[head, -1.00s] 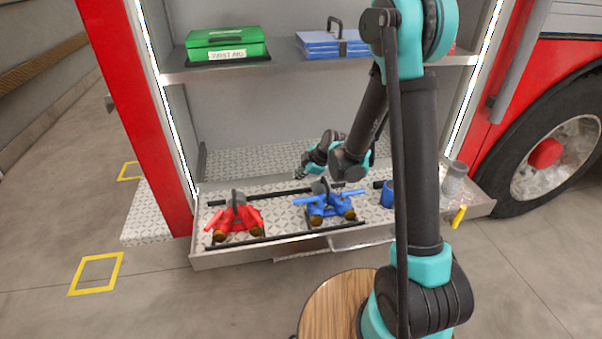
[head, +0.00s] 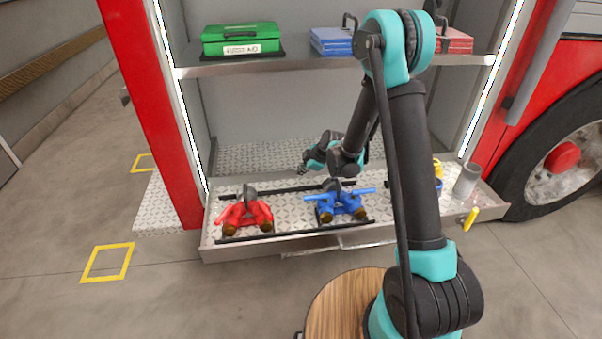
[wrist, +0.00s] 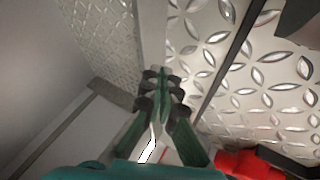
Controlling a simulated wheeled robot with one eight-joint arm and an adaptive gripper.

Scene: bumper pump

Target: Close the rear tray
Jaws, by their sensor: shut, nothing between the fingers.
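The rear tray (head: 290,238) is a metal diamond-plate tray that sticks out of the red truck's compartment at floor-shelf height. It carries a red valve fitting (head: 246,215) on the left and a blue valve fitting (head: 341,205) in the middle. My gripper (head: 303,170) is over the back part of the tray, behind the blue fitting. In the wrist view my gripper (wrist: 160,78) is shut and empty, with tray plate (wrist: 275,75) to its right. I cannot tell whether the fingertips touch the tray.
A shelf above holds a green first aid case (head: 240,40), a blue case (head: 331,40) and a red case (head: 454,40). A grey cylinder (head: 467,180) and a yellow handle (head: 470,218) are at the tray's right end. The wheel (head: 560,160) is beyond it.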

